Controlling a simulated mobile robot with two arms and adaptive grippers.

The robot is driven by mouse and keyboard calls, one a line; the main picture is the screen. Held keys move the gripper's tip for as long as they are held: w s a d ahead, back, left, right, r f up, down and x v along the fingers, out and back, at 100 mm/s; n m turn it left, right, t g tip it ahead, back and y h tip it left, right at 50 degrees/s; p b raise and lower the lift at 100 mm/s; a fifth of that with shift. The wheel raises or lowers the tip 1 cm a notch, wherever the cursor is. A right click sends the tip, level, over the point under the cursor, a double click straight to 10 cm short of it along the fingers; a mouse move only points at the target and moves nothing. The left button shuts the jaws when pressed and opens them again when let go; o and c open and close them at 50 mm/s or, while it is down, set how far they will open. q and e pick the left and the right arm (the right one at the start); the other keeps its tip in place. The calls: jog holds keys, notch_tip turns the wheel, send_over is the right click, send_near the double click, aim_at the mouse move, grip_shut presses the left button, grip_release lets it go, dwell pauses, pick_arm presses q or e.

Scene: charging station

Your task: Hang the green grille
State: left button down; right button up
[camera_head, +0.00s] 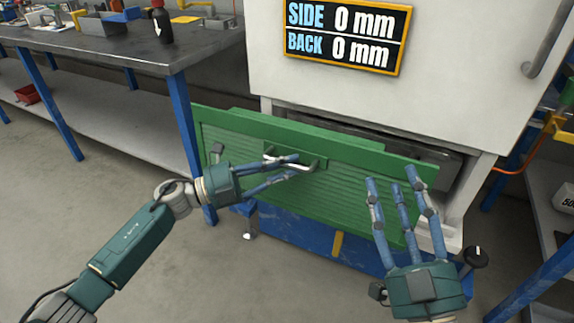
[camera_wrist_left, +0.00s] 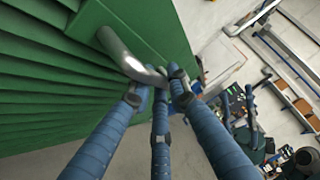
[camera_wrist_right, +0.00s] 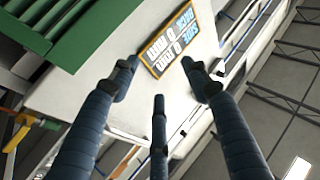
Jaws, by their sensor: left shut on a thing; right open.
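The green grille (camera_head: 345,195) is a slatted panel with a metal handle (camera_head: 311,166) at its upper middle. It is tilted in front of the white cabinet's lower opening, its left end higher in the picture. My left gripper (camera_head: 296,166) is shut on the handle; the handle between its fingers also shows in the left wrist view (camera_wrist_left: 146,73). My right gripper (camera_head: 396,190) is open and empty, with its fingers in front of the grille's right end; I cannot tell if they touch it. In the right wrist view the grille's edge (camera_wrist_right: 62,20) shows at upper left.
The white cabinet (camera_head: 440,95) carries a sign (camera_head: 347,36) reading SIDE 0 mm, BACK 0 mm. A dark opening (camera_head: 440,160) shows behind the grille's top. A blue base (camera_head: 310,236) lies below. A workbench (camera_head: 130,48) stands left and a blue-legged shelf right. The floor at lower left is clear.

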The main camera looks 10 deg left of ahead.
pick_arm(q)
jog(key=shift+r, duration=0.5)
pick_arm(e)
jog(key=shift+w+f+g, duration=0.15)
jog(key=shift+f+g, duration=0.2)
jog(key=shift+f, duration=0.3)
jog(key=shift+w+f+g, duration=0.15)
jog(key=shift+f+g, duration=0.2)
jog(key=shift+f, duration=0.3)
pick_arm(q)
jog(key=shift+p, duration=0.3)
pick_arm(e)
jog(key=shift+f, duration=0.1)
pick_arm(q)
jog(key=shift+r, duration=0.15)
jog(key=shift+r+p, duration=0.25)
jog(key=shift+p, duration=0.05)
pick_arm(e)
jog(key=shift+w+d+f+g+h, duration=0.1)
jog(key=shift+w+f+g+h, duration=0.1)
jog(key=shift+f+g, duration=0.45)
jog(key=shift+w+d+f+g+h, duration=0.1)
jog(key=shift+f+g+h, duration=0.15)
jog(key=shift+f, duration=0.75)
